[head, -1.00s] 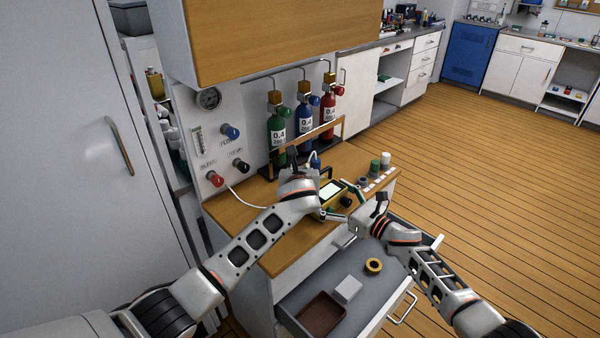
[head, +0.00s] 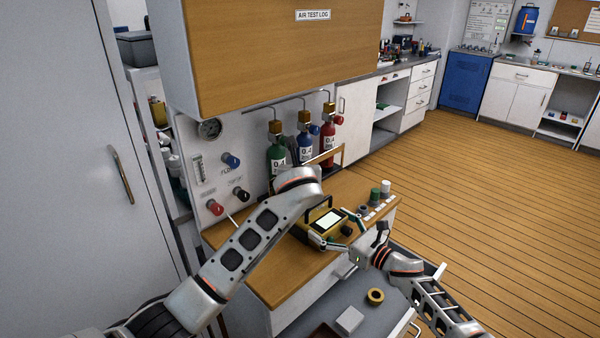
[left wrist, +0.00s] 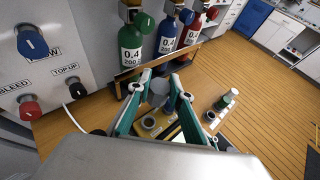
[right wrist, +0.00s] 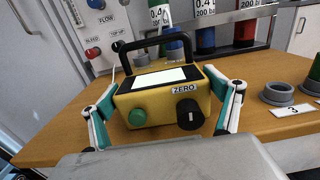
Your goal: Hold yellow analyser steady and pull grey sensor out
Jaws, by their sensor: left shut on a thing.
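The yellow analyser (head: 313,229) stands on the wooden worktop, with a lit screen and black handle. In the right wrist view, the analyser (right wrist: 158,108) shows a green knob and a black knob. My right gripper (right wrist: 175,88) has one finger along each side of it, apparently in contact. In the left wrist view, my left gripper (left wrist: 160,88) is shut on the grey sensor (left wrist: 158,93), above the analyser's round grey-rimmed socket (left wrist: 150,123). I cannot tell whether the sensor's lower end is fully clear. In the head view, my left arm hides the left fingers and the sensor.
Green, blue and red cylinders (head: 277,158) stand behind a wooden rail at the back. Small grey and green parts (head: 375,195) stand at the worktop's right. Below, an open drawer holds a yellow ring (head: 375,296) and a white block (head: 349,319). A valve panel (head: 215,165) is at left.

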